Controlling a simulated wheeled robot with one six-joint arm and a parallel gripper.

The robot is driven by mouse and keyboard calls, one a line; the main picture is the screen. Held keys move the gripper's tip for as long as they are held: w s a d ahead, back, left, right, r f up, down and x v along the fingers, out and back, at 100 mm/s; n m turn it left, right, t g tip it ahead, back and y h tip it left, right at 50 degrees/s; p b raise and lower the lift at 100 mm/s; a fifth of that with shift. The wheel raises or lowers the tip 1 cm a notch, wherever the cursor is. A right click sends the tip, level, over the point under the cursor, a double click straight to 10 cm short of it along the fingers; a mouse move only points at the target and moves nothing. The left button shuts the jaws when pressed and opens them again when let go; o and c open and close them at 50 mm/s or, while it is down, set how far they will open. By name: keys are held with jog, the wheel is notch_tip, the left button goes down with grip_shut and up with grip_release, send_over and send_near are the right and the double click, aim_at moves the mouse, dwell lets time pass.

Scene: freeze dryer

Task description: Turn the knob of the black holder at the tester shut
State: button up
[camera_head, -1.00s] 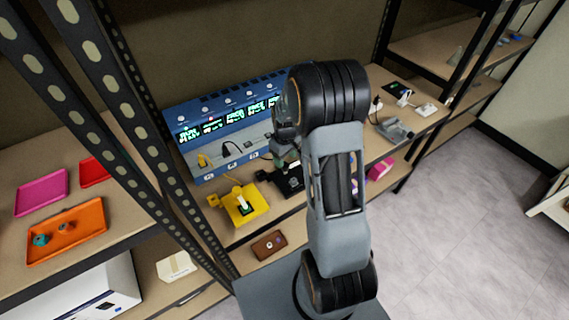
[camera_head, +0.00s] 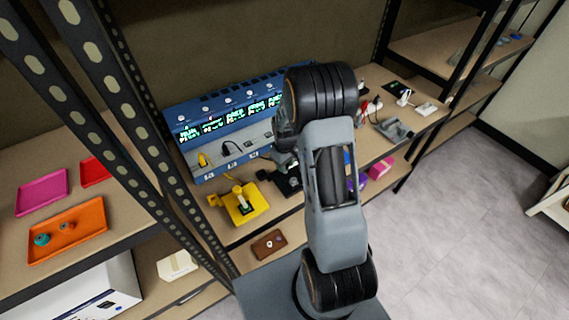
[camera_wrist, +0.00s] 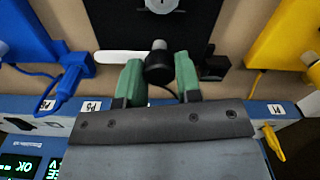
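The black holder (camera_wrist: 120,22) fills the top middle of the wrist view, with a round grey part (camera_wrist: 160,6) on it. Its dark round knob (camera_wrist: 158,68) with a pale tip lies between the green fingers of my gripper (camera_wrist: 158,80). The fingers appear to touch the knob on both sides. In the head view the black holder (camera_head: 290,187) is partly hidden behind my arm, in front of the blue tester (camera_head: 228,122) with its row of lit displays. My fingertips are hidden there.
A yellow holder (camera_head: 244,203) stands left of the black one and a blue holder (camera_wrist: 22,32) is on its other side. Cables and plugs run close by. A brown block (camera_head: 269,244) lies near the shelf's front edge. Dark shelf posts stand at left.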

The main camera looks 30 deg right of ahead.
jog(key=c, duration=0.4)
jog(key=shift+c, duration=0.2)
jog(key=shift+m, duration=0.3)
jog(key=shift+f+m+b, duration=0.1)
jog(key=shift+m+b, duration=0.55)
jog(key=shift+m, duration=0.45)
jog(key=m+b, duration=0.1)
jog(key=m, duration=0.3)
jog(key=shift+d+m, duration=0.1)
jog(key=shift+m, duration=0.2)
jog(key=m+b, duration=0.1)
jog(key=m, duration=0.4)
jog(key=shift+b, duration=0.35)
jog(key=m, duration=0.5)
jog(key=shift+d+b, duration=0.1)
jog(key=shift+b, duration=0.3)
jog(key=shift+m, duration=0.4)
